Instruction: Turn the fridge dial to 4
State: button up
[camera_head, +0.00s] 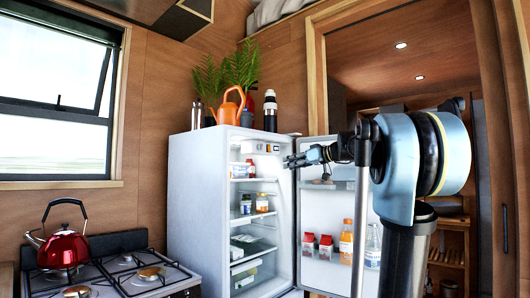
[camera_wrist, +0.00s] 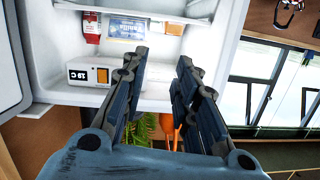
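The white fridge (camera_head: 198,190) stands open in the head view, its door (camera_head: 310,265) swung to the right. My gripper (camera_head: 288,162) is at the upper part of the opening, fingers pointing left towards the interior. In the wrist view my gripper (camera_wrist: 162,58) is open, with an empty gap between its two dark fingers. The picture there is upside down. A small panel (camera_wrist: 88,73) with a temperature display and an orange square sits inside the fridge, left of the fingers and apart from them. I cannot make out a numbered dial; the fingers cover part of the interior.
Food packages and bottles stand on the fridge shelves and door racks. An orange watering can (camera_head: 229,108), plants and a flask (camera_head: 270,112) stand on top of the fridge. A stove (camera_head: 125,275) with a red kettle (camera_head: 62,247) is at the left.

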jog(key=t+y, duration=0.1)
jog(key=t, duration=0.1)
send_near(261, 147)
jog(key=shift+n, duration=0.3)
jog(key=x, duration=0.7)
jog(key=shift+w+a+f, duration=0.1)
jog(key=shift+w+f, duration=0.05)
jog(key=shift+w, duration=0.35)
grip_shut()
